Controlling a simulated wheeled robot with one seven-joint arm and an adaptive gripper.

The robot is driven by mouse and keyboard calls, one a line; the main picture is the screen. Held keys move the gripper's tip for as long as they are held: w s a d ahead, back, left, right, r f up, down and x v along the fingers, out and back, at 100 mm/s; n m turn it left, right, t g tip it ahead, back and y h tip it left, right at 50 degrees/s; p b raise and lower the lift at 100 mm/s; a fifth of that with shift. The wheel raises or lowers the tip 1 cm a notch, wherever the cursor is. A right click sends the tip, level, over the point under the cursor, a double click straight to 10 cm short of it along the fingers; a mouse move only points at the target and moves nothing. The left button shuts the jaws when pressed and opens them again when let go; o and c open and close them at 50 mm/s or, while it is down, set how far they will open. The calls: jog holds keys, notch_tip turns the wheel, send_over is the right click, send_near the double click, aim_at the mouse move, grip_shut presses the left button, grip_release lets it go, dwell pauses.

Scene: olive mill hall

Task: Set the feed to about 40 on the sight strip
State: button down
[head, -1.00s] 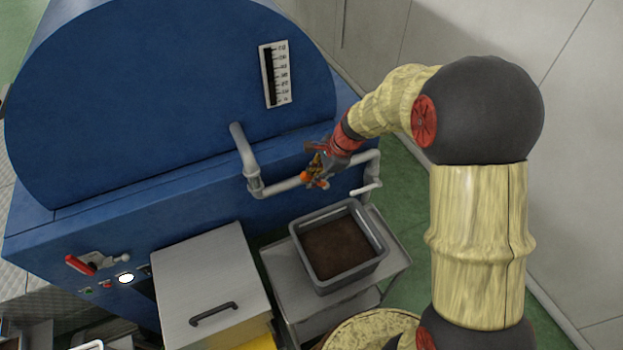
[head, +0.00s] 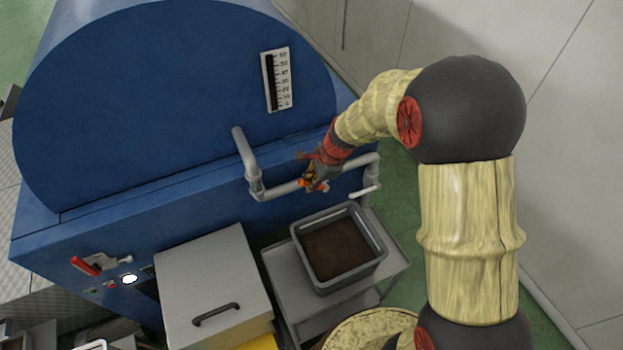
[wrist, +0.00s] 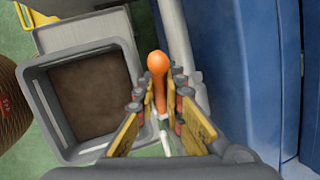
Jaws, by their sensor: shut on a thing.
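The sight strip (head: 289,79) is a white scale on the blue tank's round end face. Its dark column rises from the bottom to near the top, around the upper marks; the small figures are hard to read exactly. My gripper (head: 314,178) is at the grey pipe below the strip. In the wrist view, the orange valve handle (wrist: 157,64) sits between my gripper's fingers (wrist: 157,100), its rounded end sticking out past them. The fingers are shut on it. The valve body is mostly hidden.
A grey bin (head: 296,256) of dark brown paste stands on a metal cart (head: 283,294) below the pipe. A lidded metal box (head: 215,280) is left of it. The blue machine (head: 170,110) fills the left; a red lever (head: 84,266) is on its front.

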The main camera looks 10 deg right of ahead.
jog(key=p, duration=0.1)
jog(key=h+p, duration=0.1)
jog(key=p, duration=0.1)
jog(key=shift+s+a+f, duration=0.1)
jog(key=shift+a+f, duration=0.05)
jog(key=shift+a, duration=0.1)
jog(key=shift+f+p, duration=0.15)
jog(key=shift+p, duration=0.2)
jog(key=shift+f, duration=0.15)
jog(key=c, duration=1.9)
grip_release()
jog(key=v, duration=1.2)
jog(key=shift+s+a, duration=0.1)
jog(key=shift+a, duration=0.2)
jog(key=shift+n, duration=0.3)
